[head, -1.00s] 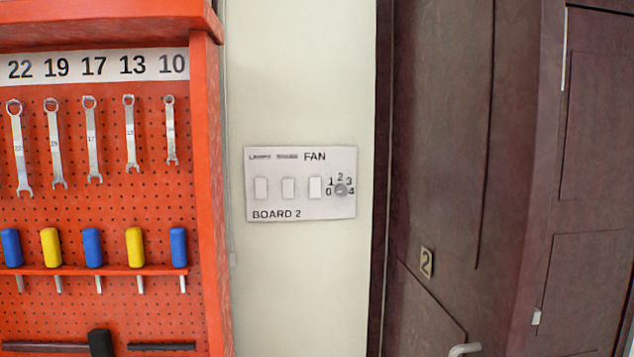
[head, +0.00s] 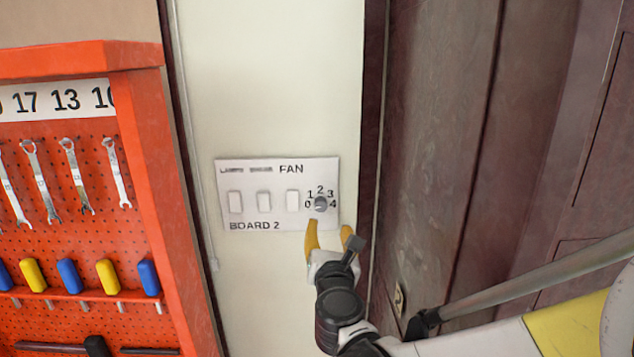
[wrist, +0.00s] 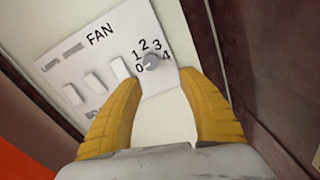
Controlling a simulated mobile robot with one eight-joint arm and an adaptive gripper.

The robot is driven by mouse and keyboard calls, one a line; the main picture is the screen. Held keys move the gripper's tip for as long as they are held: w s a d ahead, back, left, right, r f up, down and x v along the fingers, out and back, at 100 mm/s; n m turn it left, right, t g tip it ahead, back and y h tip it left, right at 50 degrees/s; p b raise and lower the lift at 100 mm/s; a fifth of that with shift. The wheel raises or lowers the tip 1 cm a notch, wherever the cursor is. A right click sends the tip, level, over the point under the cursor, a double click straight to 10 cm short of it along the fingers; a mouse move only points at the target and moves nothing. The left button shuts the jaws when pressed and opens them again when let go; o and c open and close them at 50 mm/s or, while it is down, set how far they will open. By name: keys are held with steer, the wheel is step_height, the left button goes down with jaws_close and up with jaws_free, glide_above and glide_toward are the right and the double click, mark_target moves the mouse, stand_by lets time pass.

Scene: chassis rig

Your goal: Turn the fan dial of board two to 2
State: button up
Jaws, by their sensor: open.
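Board two (head: 258,213) is a white wall plate marked "BOARD 2" and "FAN", with several rocker switches. The fan dial (head: 320,204) is a small grey round knob at its right end, ringed by the numbers 0 to 4. It also shows in the wrist view (wrist: 152,61). Which number the dial points to is too small to tell. My gripper (head: 329,226), with yellow fingers, is open and empty just below the dial. In the wrist view the dial sits ahead of the fingertips, between their lines, and apart from them.
An orange pegboard rack (head: 130,180) with wrenches and coloured-handled tools stands at the left. A dark brown door and frame (head: 440,150) rise close on the right. The cream wall (head: 270,80) above the board is clear.

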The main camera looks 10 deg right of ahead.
mark_target(320, 208)
steer(key=w, duration=0.5)
steer(key=w+p, duration=0.1)
steer(key=w, duration=0.2)
steer(key=shift+d+r, duration=0.1)
steer(key=shift+r, duration=0.2)
steer(key=shift+w, duration=0.55)
steer(key=shift+w+d, duration=0.15)
steer(key=shift+w, duration=0.15)
steer(key=shift+s, duration=0.15)
steer(key=shift+c, duration=0.4)
jaws_close()
